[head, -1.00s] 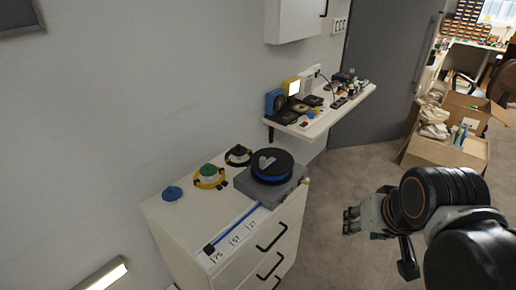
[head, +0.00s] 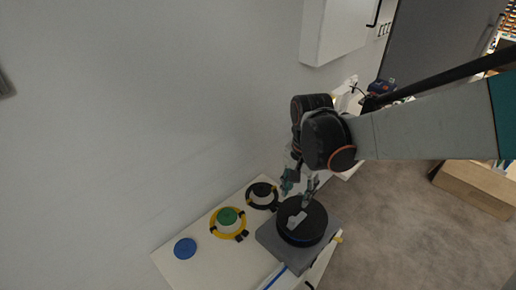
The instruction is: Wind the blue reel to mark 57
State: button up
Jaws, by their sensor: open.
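The reel (head: 315,222) has a black top and a blue band around its side. It sits on a grey base (head: 268,236) on the white cabinet. A light grey raised piece (head: 296,220) stands on its top. A blue strip (head: 275,277) runs from the base toward the bottom edge, where the view cuts it off. The number labels are out of view. My gripper (head: 298,194) is open above the reel's far side, fingers pointing down. Its fingertips look close to the grey piece, but I cannot tell whether they touch it.
On the cabinet top (head: 190,272) are a blue disc (head: 185,248), a yellow ring with a green centre (head: 228,217) and a black ring (head: 262,193). A wall cabinet (head: 335,30) hangs above. A carton (head: 475,187) stands on the floor at right.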

aim_at(293, 218)
notch_tip(293, 218, down, 14)
jog(key=b, duration=0.5)
jog(key=shift+w+a+r, duration=0.1)
grip_shut()
